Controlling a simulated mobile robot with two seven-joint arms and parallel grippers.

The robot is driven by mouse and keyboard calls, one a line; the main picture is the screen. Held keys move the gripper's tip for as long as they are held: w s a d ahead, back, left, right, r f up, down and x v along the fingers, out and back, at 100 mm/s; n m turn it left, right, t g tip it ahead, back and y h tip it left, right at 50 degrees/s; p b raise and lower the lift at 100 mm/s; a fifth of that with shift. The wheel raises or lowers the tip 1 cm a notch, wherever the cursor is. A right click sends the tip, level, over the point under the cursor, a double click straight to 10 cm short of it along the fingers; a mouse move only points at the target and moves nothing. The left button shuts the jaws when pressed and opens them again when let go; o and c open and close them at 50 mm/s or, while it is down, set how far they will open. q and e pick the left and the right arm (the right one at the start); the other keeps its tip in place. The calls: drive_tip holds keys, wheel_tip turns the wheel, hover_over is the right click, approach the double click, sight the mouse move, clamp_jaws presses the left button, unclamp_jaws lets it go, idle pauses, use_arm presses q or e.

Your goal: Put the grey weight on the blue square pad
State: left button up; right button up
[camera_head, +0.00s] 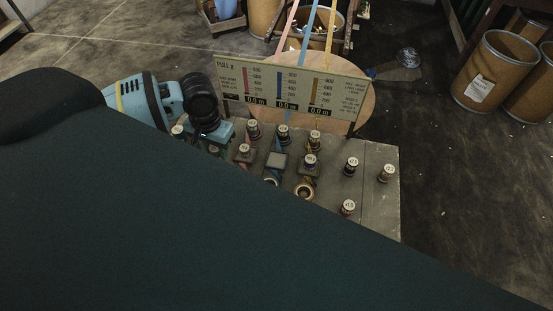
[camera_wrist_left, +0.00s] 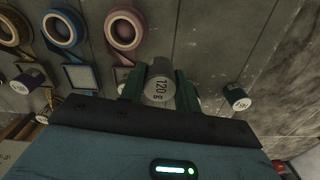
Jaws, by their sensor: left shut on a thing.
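My left gripper (camera_wrist_left: 159,78) is shut on the grey weight (camera_wrist_left: 160,88), a short cylinder marked 120 g. Its two dark green fingers are on either side of it. In the head view my left gripper (camera_head: 224,132) is over the back left of the board, and I cannot make out the held weight there. The blue square pad (camera_wrist_left: 80,77) has a pale bare top and lies below the blue tape roll (camera_wrist_left: 63,28), left of the gripper in the wrist view. In the head view the pad (camera_head: 277,162) is right of the gripper. My right gripper is not in view.
Several small labelled weights (camera_head: 351,164) stand on the grey board (camera_head: 378,213). A purple weight (camera_wrist_left: 28,82) is by the yellow tape's pad. A pink tape roll (camera_wrist_left: 123,28) is beside the blue one. A scale panel (camera_head: 292,86) rises behind. My dark arm hides the board's front.

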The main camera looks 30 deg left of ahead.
use_arm(q)
hover_over(277, 160)
drive_tip(key=shift+s+a+f, duration=0.15)
drive_tip(key=shift+s+f, duration=0.05)
drive_tip(key=shift+f, duration=0.55)
wheel_tip(277, 160, down, 3)
drive_tip(key=shift+w+f+b, duration=0.1)
drive_tip(key=shift+f+b, duration=0.05)
drive_tip(key=shift+b, duration=0.2)
drive_tip(key=shift+f, duration=0.1)
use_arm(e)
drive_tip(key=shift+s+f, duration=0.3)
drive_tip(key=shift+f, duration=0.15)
use_arm(q)
drive_tip(key=shift+f, duration=0.15)
drive_tip(key=o, duration=1)
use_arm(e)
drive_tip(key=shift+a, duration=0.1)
use_arm(q)
drive_tip(key=shift+r+p, duration=0.8)
drive_tip(key=shift+r, duration=5.35)
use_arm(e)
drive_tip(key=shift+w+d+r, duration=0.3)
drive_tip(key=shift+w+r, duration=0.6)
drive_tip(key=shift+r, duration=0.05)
